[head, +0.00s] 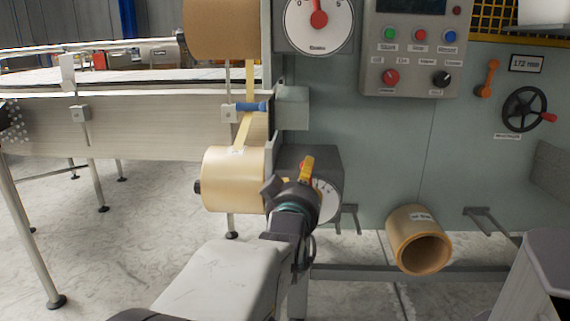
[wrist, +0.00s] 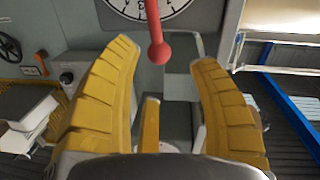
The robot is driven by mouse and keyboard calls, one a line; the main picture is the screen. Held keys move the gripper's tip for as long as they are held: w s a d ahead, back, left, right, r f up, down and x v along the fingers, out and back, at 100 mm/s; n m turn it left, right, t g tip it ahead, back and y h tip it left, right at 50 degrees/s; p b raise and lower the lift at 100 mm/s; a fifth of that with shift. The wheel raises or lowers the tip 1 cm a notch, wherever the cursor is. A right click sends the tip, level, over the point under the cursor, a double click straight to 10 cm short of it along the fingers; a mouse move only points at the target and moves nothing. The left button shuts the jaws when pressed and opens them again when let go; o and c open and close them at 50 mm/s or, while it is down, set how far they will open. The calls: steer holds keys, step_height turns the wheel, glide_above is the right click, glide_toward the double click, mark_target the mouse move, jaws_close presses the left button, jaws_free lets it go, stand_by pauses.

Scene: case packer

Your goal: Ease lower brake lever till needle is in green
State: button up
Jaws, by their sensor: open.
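The lower brake lever is red with a round ball end; in the wrist view the lever (wrist: 157,38) reaches down from the top between my gripper's fingertips. My gripper (wrist: 165,57) is open, with one yellow finger on each side of the ball and a gap on both sides.
The lower tape roll (head: 233,178) is close left of my gripper. The upper dial (head: 318,22) with a red lever is above. A button panel (head: 413,45) and a handwheel (head: 525,109) are at the right. A loose tape roll (head: 419,240) is at the lower right.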

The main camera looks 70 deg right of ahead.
steer(key=shift+x, duration=3.5)
steer(key=shift+o, duration=0.2)
steer(key=shift+s, duration=0.1)
jaws_close()
